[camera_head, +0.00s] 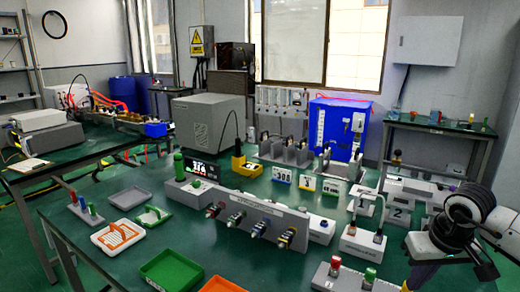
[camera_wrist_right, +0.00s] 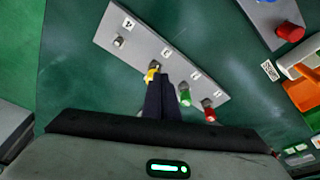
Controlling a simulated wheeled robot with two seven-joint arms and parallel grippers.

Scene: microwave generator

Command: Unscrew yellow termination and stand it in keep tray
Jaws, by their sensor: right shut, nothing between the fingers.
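The strip shows at the bottom of the head view (camera_head: 345,282), partly hidden by my right arm. My left gripper is out of view. No tray is clearly marked as the keep tray.
A green tray (camera_head: 152,285), a red-orange tray (camera_head: 222,287) and a white tray with an orange rack (camera_head: 96,239) lie at the front left. A grey connector panel (camera_head: 262,232) stands mid-table. A white stand (camera_head: 362,243) is close to my right arm.

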